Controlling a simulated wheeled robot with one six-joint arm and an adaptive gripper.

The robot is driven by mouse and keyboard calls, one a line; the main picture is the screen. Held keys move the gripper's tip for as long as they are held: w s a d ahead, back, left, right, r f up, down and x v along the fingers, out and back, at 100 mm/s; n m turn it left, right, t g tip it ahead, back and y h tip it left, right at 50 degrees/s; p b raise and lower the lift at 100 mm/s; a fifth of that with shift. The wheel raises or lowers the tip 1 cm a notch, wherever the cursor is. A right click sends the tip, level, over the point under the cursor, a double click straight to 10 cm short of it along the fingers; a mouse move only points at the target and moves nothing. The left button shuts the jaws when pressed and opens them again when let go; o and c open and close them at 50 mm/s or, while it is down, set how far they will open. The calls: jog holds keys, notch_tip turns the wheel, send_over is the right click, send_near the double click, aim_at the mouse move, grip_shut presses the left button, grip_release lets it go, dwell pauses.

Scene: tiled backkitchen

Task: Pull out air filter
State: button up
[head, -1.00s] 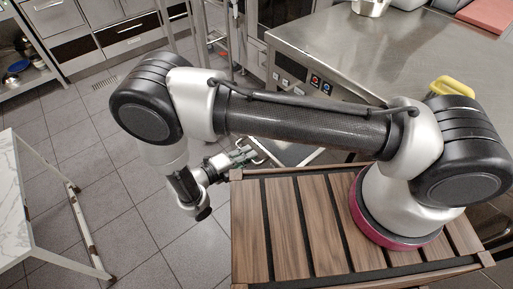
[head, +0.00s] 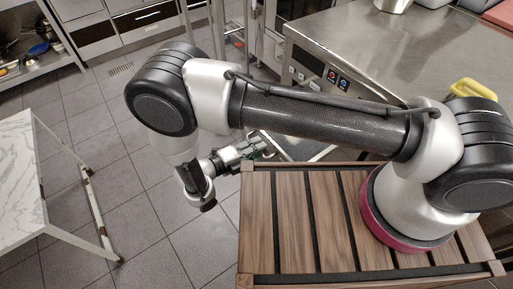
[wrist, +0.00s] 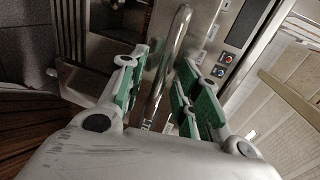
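My gripper (wrist: 162,66) is open in the wrist view, its green-padded fingers apart on either side of a curved steel bar handle (wrist: 176,38). The bar runs between the fingers in the picture; I cannot tell its depth between them or whether either finger touches it. The handle is on the front of a steel unit. No air filter can be clearly made out, and I cannot tell whether this handle belongs to it. In the head view my gripper (head: 252,148) is small beside the steel counter unit, its fingertips partly hidden.
A control panel with red and blue buttons (wrist: 225,58) is right of the fingers; it also shows in the head view (head: 332,75). A steel worktop (head: 400,60) carries a yellow object (head: 473,88). A marble-topped table (head: 18,185) stands left. Tiled floor between is clear.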

jog(key=v, duration=1.1)
jog(key=shift+a, duration=0.2)
jog(key=shift+s, duration=0.1)
jog(key=s+d+m+g, duration=0.35)
jog(key=d+m, duration=0.25)
jog(key=m, duration=0.5)
jog(key=w+d+r+m+g+y, duration=0.2)
jog(key=w+d+r+m+g, duration=0.15)
jog(key=r+m, duration=0.35)
jog(key=w+d+r+m+g+y, duration=0.25)
jog(key=d+r+m, duration=0.25)
jog(key=r, duration=0.5)
jog(key=w+d+r+m+g+y, duration=0.2)
jog(key=d+r+m+y, duration=0.1)
jog(key=d+r+m, duration=0.4)
jog(key=s+d+r+m+t+y, duration=0.2)
jog(key=d+r+m, duration=0.4)
jog(key=d+r, duration=0.4)
jog(key=s+d+r+m+t+y, duration=0.3)
jog(key=d+r+m, duration=0.4)
jog(key=d+r, duration=0.3)
jog(key=s+d+t, duration=0.1)
jog(key=s+d, duration=0.1)
jog(key=d, duration=0.2)
jog(key=shift+s+r+t, duration=0.25)
jog(key=shift+s+t, duration=0.1)
